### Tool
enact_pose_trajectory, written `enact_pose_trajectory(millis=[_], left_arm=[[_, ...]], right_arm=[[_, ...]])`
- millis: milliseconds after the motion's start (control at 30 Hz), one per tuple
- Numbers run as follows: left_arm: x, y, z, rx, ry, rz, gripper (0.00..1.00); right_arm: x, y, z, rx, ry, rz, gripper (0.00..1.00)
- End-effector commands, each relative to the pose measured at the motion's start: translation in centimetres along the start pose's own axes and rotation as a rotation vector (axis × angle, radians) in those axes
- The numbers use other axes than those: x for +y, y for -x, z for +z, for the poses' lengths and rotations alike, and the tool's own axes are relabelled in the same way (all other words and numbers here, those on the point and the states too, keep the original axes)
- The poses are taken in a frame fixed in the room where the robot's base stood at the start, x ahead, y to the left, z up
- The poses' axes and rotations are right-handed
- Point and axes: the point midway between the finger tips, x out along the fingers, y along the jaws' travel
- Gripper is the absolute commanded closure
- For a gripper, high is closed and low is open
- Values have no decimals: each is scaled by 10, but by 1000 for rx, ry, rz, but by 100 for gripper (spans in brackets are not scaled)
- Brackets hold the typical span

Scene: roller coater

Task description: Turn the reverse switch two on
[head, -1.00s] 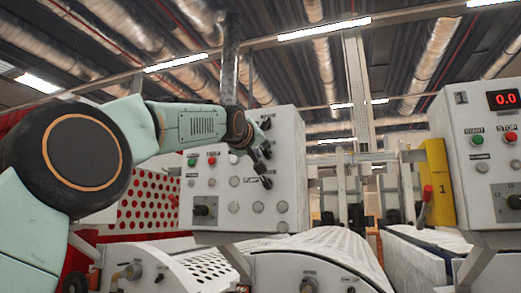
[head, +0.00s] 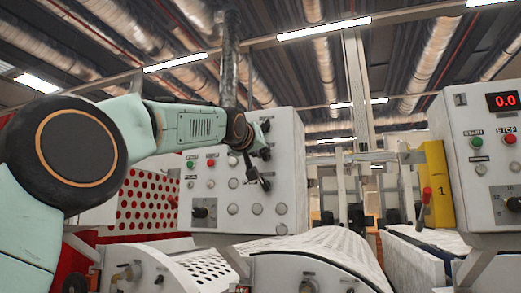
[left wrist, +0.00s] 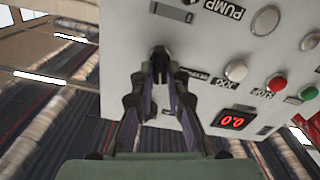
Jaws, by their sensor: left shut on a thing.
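My left gripper (head: 264,170) is in front of the white control panel (head: 203,228) in the middle of the head view. In the left wrist view the fingers (left wrist: 160,68) are shut around a small dark switch (left wrist: 160,52) on the panel. A label partly hidden by a finger, apparently reading REVERSE, lies just beside it, so this looks like the reverse switch. The fingers cover most of the switch, and its exact turn angle cannot be told. My right gripper is in neither view.
The panel also bears a green button (head: 191,164), a red button (head: 211,162) and a dark rotary knob (head: 204,211). A second panel (head: 470,190) with a red 0.0 display stands at right, beside a yellow plate (head: 438,185). Rollers lie below.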

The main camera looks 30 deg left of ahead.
Motion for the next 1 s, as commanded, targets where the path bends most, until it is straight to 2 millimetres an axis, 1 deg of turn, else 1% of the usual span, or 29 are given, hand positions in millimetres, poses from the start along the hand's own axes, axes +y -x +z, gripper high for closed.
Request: enact_pose_trajectory(millis=[300,600,800,1000], left_arm=[[1,-1,1,-7,-302,-1,100],[2,-1,2,-7,-561,0,100],[2,-1,3,-7,-690,0,100],[3,-1,3,-6,-772,0,100]], right_arm=[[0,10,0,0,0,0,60],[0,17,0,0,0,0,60],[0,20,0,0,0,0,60],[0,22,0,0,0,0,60]])
